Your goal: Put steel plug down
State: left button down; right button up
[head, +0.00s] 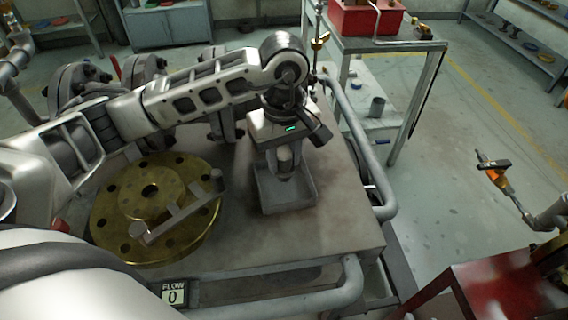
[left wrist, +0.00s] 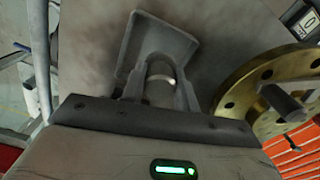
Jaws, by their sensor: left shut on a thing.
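The steel plug (head: 284,155) is a short light-grey cylinder between the fingers of my left gripper (head: 284,172), which is shut on it. The gripper points down over a small grey square tray (head: 302,199) on the workbench. In the left wrist view, the plug (left wrist: 160,85) shows between the two fingers, with the tray (left wrist: 183,37) just beyond them. I cannot tell whether the plug touches the tray floor. My right gripper does not show.
A brass flange (head: 110,222) with a grey bar across it lies on the bench (head: 250,245) left of the tray. Large grey pipe flanges (head: 80,90) stand behind. A cart with a red bin (head: 365,18) is at the back right. The bench right of the tray is clear.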

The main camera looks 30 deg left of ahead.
aim_at(284, 157)
pick_arm(q)
jog(key=w+f, duration=0.1)
jog(key=a+f, duration=0.1)
jog(key=shift+w+f, duration=0.3)
jog(key=shift+w, duration=0.1)
jog(key=shift+f, duration=1.5)
jog(key=c, duration=1.1)
grip_release()
jog(key=shift+o, duration=0.2)
notch_tip(284, 157, up, 12)
jog(key=shift+r, duration=0.15)
